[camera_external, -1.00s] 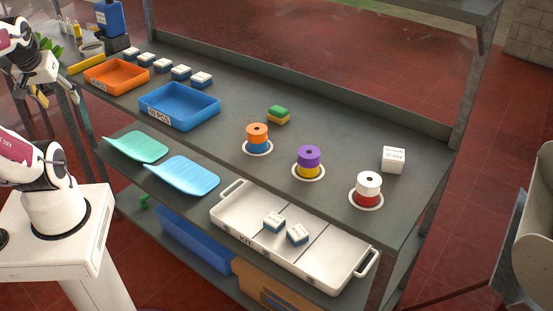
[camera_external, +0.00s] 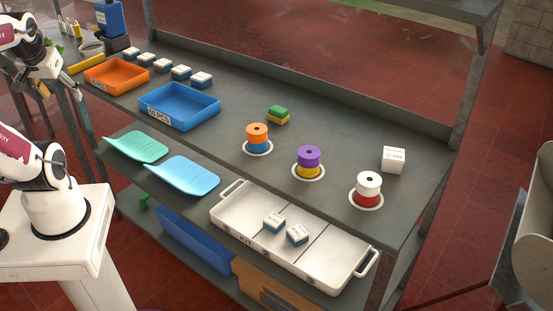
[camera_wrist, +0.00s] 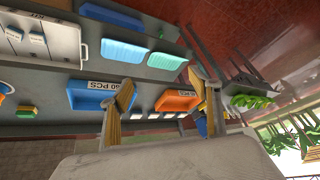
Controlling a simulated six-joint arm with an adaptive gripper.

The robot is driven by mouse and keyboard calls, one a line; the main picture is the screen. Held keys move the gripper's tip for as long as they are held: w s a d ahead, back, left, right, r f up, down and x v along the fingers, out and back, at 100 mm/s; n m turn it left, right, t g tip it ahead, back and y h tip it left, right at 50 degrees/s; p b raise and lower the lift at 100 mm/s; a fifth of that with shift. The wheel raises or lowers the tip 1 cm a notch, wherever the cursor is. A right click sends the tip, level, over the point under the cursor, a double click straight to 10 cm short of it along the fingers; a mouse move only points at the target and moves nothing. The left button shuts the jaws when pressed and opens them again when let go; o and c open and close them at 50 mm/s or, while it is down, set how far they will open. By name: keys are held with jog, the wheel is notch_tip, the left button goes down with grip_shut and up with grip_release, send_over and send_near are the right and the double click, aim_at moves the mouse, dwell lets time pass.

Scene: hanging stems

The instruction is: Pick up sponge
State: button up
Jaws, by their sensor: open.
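The sponge (camera_external: 278,114), green on top and yellow below, lies on the grey bench top behind the spools. It also shows small at the left edge of the wrist view (camera_wrist: 26,111). My gripper (camera_external: 42,88) is at the far left of the external view, off the left end of the bench and well away from the sponge. In the wrist view my gripper (camera_wrist: 163,88) has its two fingers spread apart with nothing between them.
An orange bin (camera_external: 117,76) and a blue bin (camera_external: 179,106) stand between my gripper and the sponge. Spools, one orange and blue (camera_external: 257,138), one purple and yellow (camera_external: 308,160), stand in front. A white box (camera_external: 393,159) is at the right. A metal tray (camera_external: 235,207) sits lower.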

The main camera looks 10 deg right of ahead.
jog(key=w+d+r+m+t, duration=0.1)
jog(key=w+d+m+t, duration=0.1)
jog(key=w+d+m, duration=1.4)
jog(key=m+h, duration=0.5)
jog(key=m, duration=1.7)
send_over(278, 111)
jog(key=w+a, duration=0.3)
jog(key=a, duration=0.8)
notch_tip(278, 111, down, 10)
jog(key=s+d+f+m, duration=0.1)
jog(key=s+d, duration=0.1)
jog(key=s+d+f+m+h, duration=0.1)
jog(key=s+d+f+m, duration=0.1)
jog(key=d, duration=0.1)
jog(key=s+d+f+m+g, duration=0.1)
jog(key=s+d+m, duration=0.1)
jog(key=d, duration=0.1)
jog(key=shift+f+h, duration=0.15)
jog(key=shift+h, duration=0.15)
jog(key=shift+x, duration=1.25)
jog(key=shift+a+f, duration=0.1)
